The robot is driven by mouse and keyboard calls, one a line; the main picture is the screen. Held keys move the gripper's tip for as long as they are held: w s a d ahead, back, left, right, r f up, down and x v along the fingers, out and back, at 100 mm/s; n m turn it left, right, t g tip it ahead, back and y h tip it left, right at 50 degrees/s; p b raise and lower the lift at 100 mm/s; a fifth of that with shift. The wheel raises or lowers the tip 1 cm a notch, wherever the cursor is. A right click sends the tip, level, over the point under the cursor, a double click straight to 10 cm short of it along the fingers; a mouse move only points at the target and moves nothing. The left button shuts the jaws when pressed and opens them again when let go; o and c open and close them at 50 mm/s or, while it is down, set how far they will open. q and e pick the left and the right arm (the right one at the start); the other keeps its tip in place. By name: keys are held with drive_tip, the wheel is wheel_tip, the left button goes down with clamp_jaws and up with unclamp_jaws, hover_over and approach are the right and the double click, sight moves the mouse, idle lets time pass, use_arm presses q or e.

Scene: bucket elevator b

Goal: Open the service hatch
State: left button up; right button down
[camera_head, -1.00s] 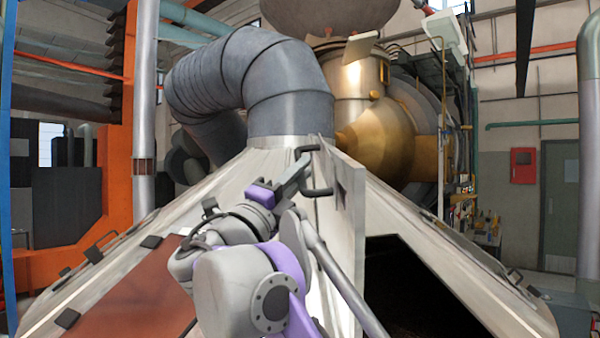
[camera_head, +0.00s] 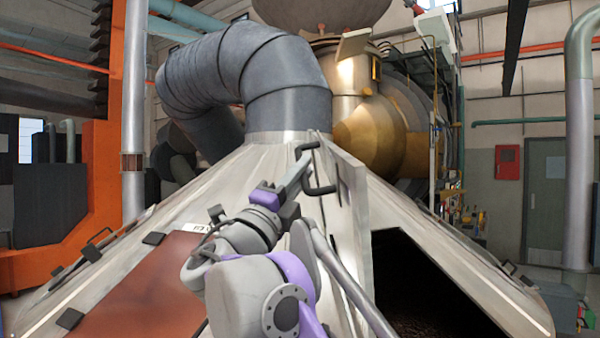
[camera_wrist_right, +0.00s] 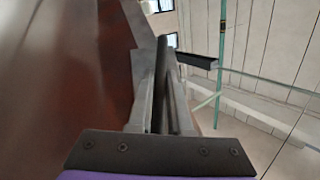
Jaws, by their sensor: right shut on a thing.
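The service hatch (camera_head: 354,215) is a pale metal panel standing swung up from the sloped housing, seen nearly edge-on in the head view. The dark hatch opening (camera_head: 425,290) shows to its right. Black handles sit on the panel, an upper handle (camera_head: 308,147) and a lower handle (camera_head: 322,191). My right gripper (camera_head: 303,166) is shut on a handle at the panel's left side; which one is hard to tell. In the right wrist view, a dark handle bar (camera_wrist_right: 163,65) runs between the fingers of this gripper (camera_wrist_right: 163,100). My left gripper is not in view.
A reddish-brown panel (camera_head: 150,285) lies on the left slope of the housing. A large grey duct (camera_head: 285,90) rises from its top. A brass-coloured machine (camera_head: 380,135) stands behind. Open floor shows at the far right, near a vertical pipe (camera_head: 578,150).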

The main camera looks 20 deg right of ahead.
drive_tip(key=shift+d, duration=0.1)
drive_tip(key=c, duration=0.8)
unclamp_jaws()
drive_tip(key=shift+c, duration=0.2)
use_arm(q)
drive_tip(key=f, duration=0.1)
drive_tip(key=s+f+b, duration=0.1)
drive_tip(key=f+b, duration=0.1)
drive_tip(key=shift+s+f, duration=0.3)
use_arm(e)
drive_tip(key=v, duration=1.1)
drive_tip(key=shift+d, duration=0.1)
